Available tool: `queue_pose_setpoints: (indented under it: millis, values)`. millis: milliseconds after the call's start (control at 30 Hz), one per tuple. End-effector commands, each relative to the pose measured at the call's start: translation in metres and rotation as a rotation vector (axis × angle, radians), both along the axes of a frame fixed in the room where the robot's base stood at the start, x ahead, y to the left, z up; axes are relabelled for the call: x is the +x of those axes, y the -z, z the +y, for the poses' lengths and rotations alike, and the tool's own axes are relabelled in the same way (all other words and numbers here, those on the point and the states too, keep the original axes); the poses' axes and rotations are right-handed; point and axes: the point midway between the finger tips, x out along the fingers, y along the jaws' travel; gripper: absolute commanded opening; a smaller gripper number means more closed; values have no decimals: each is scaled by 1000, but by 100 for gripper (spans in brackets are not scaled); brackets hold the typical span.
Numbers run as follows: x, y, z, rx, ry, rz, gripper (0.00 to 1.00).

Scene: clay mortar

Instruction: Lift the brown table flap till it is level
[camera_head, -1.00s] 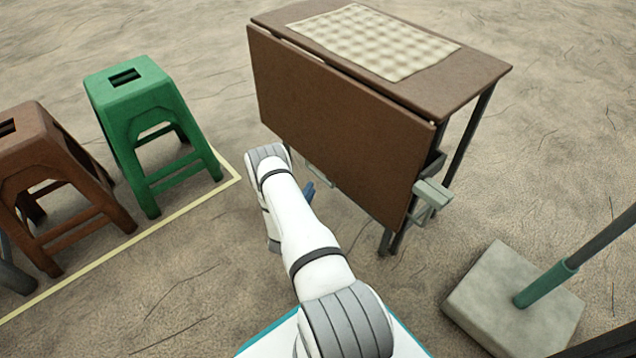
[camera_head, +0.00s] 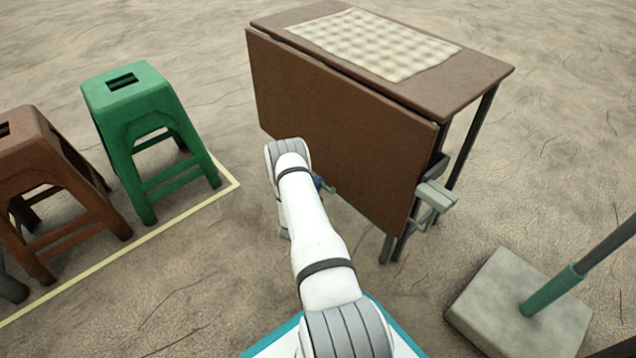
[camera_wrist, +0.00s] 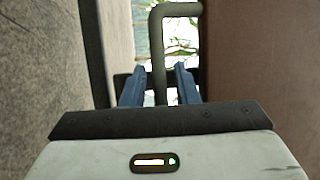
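The brown table flap (camera_head: 335,130) hangs down from the near long side of the brown table (camera_head: 455,85), slightly tilted. My gripper (camera_wrist: 159,72) is low by the flap's lower edge; in the head view only a bit of blue finger (camera_head: 320,183) shows past my arm. In the wrist view its two blue fingers are apart. A grey-green loop handle (camera_wrist: 157,50) stands ahead, with one leg seen between the fingers; I cannot tell whether they touch it. The flap's brown face (camera_wrist: 255,60) fills the right side of the wrist view.
A checked cloth (camera_head: 375,42) lies on the tabletop. A grey bracket (camera_head: 434,196) sticks out at the flap's right end. A green stool (camera_head: 130,100) and a brown stool (camera_head: 50,165) stand left. A concrete base with a pole (camera_head: 515,305) stands lower right.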

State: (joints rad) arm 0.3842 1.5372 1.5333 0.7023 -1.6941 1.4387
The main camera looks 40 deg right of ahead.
Motion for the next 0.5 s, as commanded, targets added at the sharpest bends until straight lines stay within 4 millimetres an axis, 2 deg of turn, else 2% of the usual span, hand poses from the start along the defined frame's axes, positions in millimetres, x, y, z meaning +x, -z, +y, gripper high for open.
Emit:
queue_pose_setpoints:
  millis: [67,300,500]
  values:
    - [0,0,0,0,0,0,21]
    - [0,0,1,0,-1,0,1]
    - [0,0,1,0,-1,0,0]
